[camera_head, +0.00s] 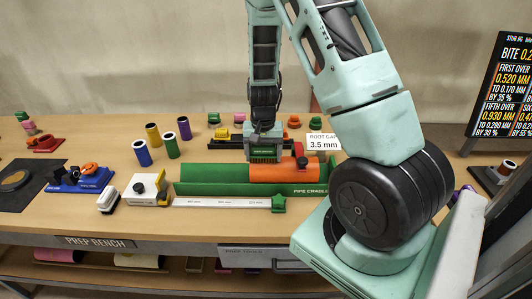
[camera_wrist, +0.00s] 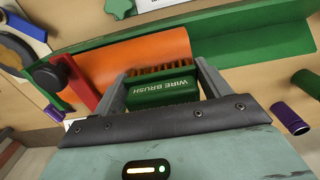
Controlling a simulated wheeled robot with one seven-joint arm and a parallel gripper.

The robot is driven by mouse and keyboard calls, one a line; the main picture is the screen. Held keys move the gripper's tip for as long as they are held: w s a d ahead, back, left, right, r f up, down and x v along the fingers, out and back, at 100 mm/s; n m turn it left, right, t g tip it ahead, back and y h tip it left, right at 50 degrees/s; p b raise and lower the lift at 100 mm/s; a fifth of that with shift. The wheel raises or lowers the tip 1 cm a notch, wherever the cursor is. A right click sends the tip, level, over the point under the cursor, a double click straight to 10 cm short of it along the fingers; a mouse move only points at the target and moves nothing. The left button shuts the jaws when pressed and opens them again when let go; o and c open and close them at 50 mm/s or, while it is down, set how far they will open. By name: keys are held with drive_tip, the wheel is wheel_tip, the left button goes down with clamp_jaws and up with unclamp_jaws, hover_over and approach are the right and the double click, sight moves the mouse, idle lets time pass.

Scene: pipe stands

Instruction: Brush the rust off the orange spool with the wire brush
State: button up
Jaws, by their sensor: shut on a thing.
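The orange spool (camera_head: 282,173) lies in the green pipe cradle (camera_head: 215,188) on the bench, toward its right end. The spool also shows in the wrist view (camera_wrist: 135,55) in front of my gripper. My gripper (camera_head: 262,143) is shut on the green wire brush (camera_head: 262,154), which is labelled WIRE BRUSH in the wrist view (camera_wrist: 162,92). The brush's brown bristles face the spool at its upper left part. They appear at or very close to its surface; exact contact is hard to tell. No clear rust patch shows on the visible spool surface.
A steel ruler (camera_head: 222,202) and a green star knob (camera_head: 278,204) lie in front of the cradle. A yellow-and-white tool (camera_head: 147,189) and a blue clamp-like block (camera_head: 80,178) stand left. A 3.5 mm sign (camera_head: 324,142) stands behind right.

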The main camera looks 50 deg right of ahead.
drive_tip(key=shift+s+d+b, duration=0.15)
drive_tip(key=shift+s+d, duration=0.3)
drive_tip(key=shift+s, duration=0.15)
drive_tip(key=shift+s+d+b, duration=0.15)
drive_tip(key=shift+s+d, duration=0.25)
drive_tip(key=shift+s, duration=0.2)
drive_tip(key=shift+w+a+r+p, duration=0.1)
drive_tip(key=shift+w+a+p, duration=0.2)
drive_tip(key=shift+w+a, duration=0.25)
drive_tip(key=shift+w+a+r+p, duration=0.1)
drive_tip(key=shift+w+a+p, duration=0.2)
drive_tip(key=shift+w, duration=0.35)
drive_tip(key=shift+s+f, duration=0.1)
drive_tip(key=shift+s+d+f+b, duration=0.1)
drive_tip(key=shift+s+d+b, duration=0.55)
drive_tip(key=shift+s+d, duration=0.35)
drive_tip(key=shift+w+a+p, duration=0.5)
drive_tip(key=shift+w+a, duration=0.4)
drive_tip(key=shift+a, duration=0.05)
drive_tip(key=shift+r+p, duration=2.85)
drive_tip(key=shift+r, duration=0.8)
